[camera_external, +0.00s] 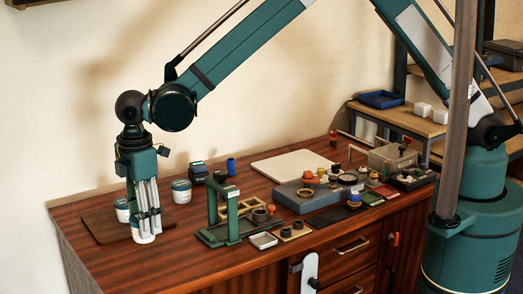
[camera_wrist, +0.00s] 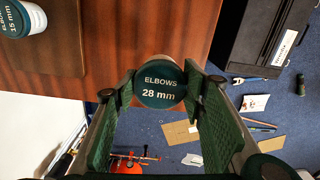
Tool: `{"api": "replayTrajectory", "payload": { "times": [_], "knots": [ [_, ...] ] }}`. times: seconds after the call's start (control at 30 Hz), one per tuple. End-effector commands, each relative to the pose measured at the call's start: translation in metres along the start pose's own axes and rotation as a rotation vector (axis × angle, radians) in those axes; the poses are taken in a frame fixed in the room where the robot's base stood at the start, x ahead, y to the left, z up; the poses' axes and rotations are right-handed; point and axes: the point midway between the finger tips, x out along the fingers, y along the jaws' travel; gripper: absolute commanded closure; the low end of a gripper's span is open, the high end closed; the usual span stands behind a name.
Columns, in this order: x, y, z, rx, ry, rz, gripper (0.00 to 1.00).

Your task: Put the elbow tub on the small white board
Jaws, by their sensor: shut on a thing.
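The elbow tub (camera_wrist: 160,82), with a dark green lid reading "ELBOWS 28 mm", sits between my gripper's fingers in the wrist view. My gripper (camera_external: 147,222) is shut on it and points down in the external view. The tub's white body (camera_external: 143,237) shows below the fingers, near the desk's front left; I cannot tell whether it touches the desk. A small pale square board with a grey rim (camera_external: 263,240) lies near the desk's front edge, to the right of my gripper. A larger cream board (camera_external: 285,163) lies at the back.
Another elbow tub marked 15 mm (camera_wrist: 18,18) stands on a brown board (camera_external: 105,230). A white tub (camera_external: 181,191) stands behind my gripper. A green press frame (camera_external: 226,215) stands between my gripper and the small pale board. Fittings crowd the right side.

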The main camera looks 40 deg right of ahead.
Motion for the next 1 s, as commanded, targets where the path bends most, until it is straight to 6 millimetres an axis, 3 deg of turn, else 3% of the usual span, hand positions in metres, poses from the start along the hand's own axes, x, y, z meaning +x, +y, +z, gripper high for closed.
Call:
{"api": "replayTrajectory", "payload": {
  "times": [0.17,0.37,1.0],
  "knots": [
    [-0.001,0.015,0.014,0.034,0.000,0.000,0.78],
    [-0.002,0.045,0.046,0.107,0.000,0.000,0.78],
    [-0.006,0.159,0.205,0.448,0.000,0.000,0.78]
  ]
}}
